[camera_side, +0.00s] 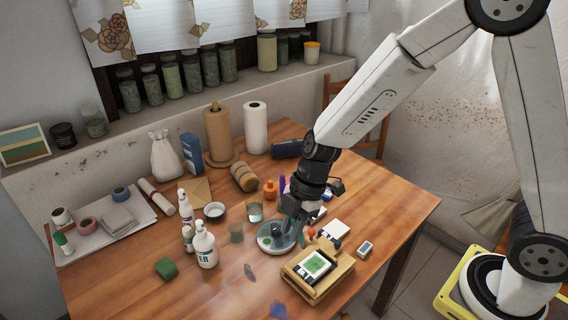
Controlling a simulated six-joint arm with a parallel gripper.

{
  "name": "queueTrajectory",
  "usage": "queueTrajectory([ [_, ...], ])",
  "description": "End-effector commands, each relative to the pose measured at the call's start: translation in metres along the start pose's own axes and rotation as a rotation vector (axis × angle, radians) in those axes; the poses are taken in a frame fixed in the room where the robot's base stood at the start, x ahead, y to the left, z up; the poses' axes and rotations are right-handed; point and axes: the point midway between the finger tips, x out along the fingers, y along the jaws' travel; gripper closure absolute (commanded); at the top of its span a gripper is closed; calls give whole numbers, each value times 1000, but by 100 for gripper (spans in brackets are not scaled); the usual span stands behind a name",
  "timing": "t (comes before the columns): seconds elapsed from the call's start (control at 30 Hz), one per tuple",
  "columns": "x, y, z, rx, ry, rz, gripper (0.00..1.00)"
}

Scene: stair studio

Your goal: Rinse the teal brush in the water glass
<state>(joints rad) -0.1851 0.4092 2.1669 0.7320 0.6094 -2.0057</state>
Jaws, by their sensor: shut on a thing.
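My gripper (292,225) points down over a round pale dish (263,246) near the middle of the table. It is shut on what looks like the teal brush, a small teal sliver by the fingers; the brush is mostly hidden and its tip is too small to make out. A clear glass with bluish-green content (255,212), which looks like the water glass, stands behind and left of the dish, apart from my gripper. A second, darker small glass (236,233) stands left of the dish.
A wooden stand with a green-screened device (317,264) sits close in front right of my gripper. White bottles (205,246) stand left, with a green block (166,268) nearby. The front left tabletop is mostly clear.

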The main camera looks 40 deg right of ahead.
Motion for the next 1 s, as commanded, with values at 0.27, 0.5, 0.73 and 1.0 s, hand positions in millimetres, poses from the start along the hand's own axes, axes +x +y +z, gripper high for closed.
queueTrajectory([
  [0.27, -2, 53, 1, -17, 16, 22, 100],
  [0.5, -5, 104, 6, -35, 27, 42, 100],
  [0.73, -8, 149, 15, -52, 30, 62, 100],
  [1.0, -14, 196, 30, -69, 28, 85, 100],
])
